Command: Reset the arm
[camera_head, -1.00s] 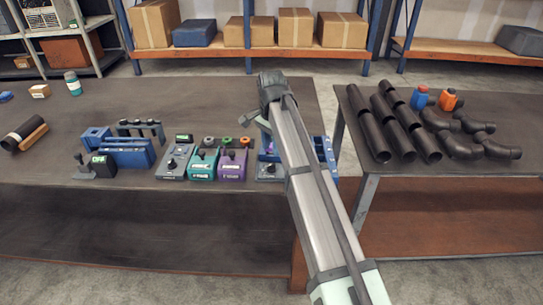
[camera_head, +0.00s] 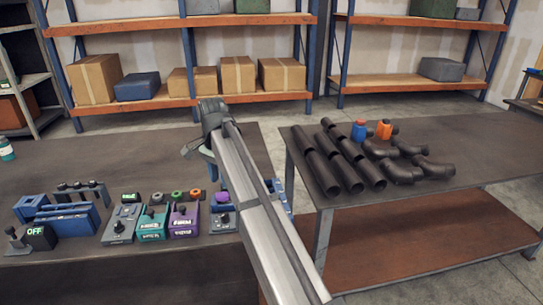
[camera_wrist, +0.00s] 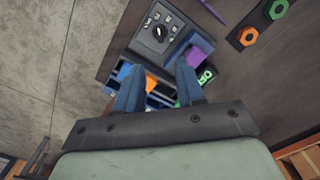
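My gripper (camera_wrist: 160,82) shows in the camera_wrist view with two blue fingers spread apart. I see nothing held between the fingers; a blue and dark fixture with an orange part (camera_wrist: 124,71) and a purple part (camera_wrist: 201,46) lies beyond them.
The left table (camera_head: 100,165) holds a blue rack (camera_head: 68,220), a teal device (camera_head: 153,222) and a purple device (camera_head: 184,220). A blue fixture (camera_head: 283,192) is partly behind my arm.

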